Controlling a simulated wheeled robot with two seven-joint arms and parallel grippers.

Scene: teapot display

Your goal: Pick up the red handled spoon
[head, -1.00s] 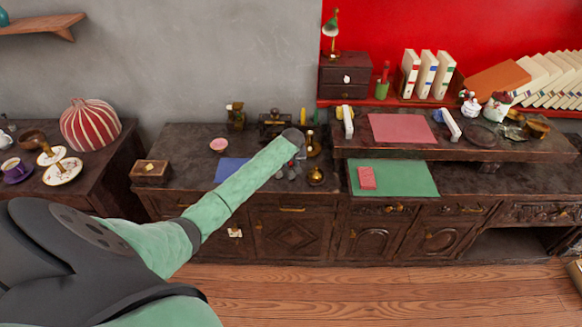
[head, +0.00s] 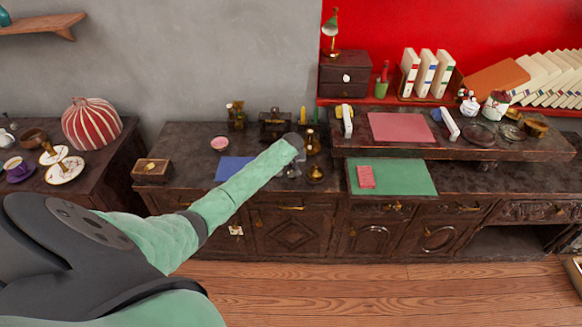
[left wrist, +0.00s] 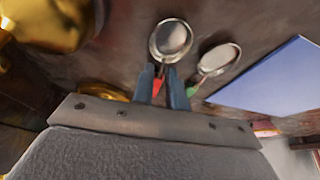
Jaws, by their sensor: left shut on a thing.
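The red handled spoon (left wrist: 171,38) shows in the left wrist view with its round metal bowl beyond my fingertips. Its red handle lies between the two fingers of my left gripper (left wrist: 162,85), which is shut on it. A second spoon (left wrist: 217,60) with a green handle lies just to the right of it, outside the fingers. In the head view my left gripper (head: 291,170) is over the dark wooden cabinet top, mostly hidden by my forearm, and the spoons cannot be made out there. My right gripper is in neither view.
A blue sheet (left wrist: 275,78) lies right of the spoons in the wrist view. Golden vessels (left wrist: 45,22) stand close on the left. In the head view a brass pot (head: 315,174) is right of the gripper, and a green mat (head: 405,178) lies farther right.

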